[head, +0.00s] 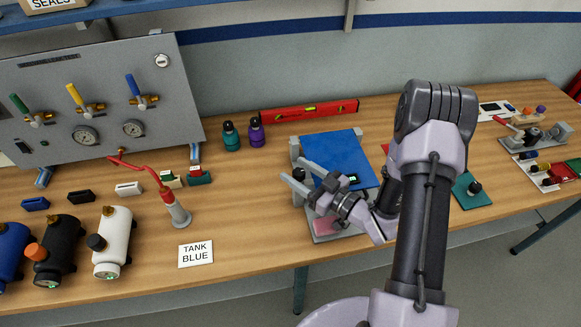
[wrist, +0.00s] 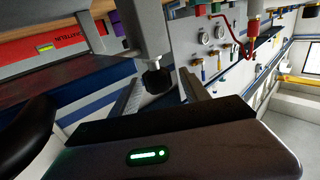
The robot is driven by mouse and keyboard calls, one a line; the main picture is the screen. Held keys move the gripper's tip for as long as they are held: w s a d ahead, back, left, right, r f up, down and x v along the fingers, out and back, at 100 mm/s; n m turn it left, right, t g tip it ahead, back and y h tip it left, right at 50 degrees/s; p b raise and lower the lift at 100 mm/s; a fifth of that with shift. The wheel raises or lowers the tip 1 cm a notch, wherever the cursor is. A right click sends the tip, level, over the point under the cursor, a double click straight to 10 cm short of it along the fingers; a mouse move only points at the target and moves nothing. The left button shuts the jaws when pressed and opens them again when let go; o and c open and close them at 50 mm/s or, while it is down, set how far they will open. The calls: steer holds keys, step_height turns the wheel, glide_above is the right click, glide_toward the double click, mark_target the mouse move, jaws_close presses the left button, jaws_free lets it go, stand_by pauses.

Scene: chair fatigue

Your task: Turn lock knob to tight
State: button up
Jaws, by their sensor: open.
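The black lock knob (head: 299,174) sits at the left side of a grey fixture with a blue panel (head: 333,147) on the bench. My gripper (head: 294,170) reaches in from the right with its two fingers apart, and the knob shows between the fingertips. In the wrist view the knob (wrist: 157,80) is at the end of a grey post (wrist: 144,30), between the open fingers (wrist: 162,78). I see a gap on each side of it there. Whether a finger touches it, and the knob's lock setting, I cannot tell. My forearm hides part of the fixture's right side.
A red level (head: 310,111) lies behind the fixture. Teal (head: 231,137) and purple (head: 256,135) bottles stand back left. Bench between card and fixture is clear.

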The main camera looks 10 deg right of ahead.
steer(key=shift+x, duration=1.45)
jaws_close()
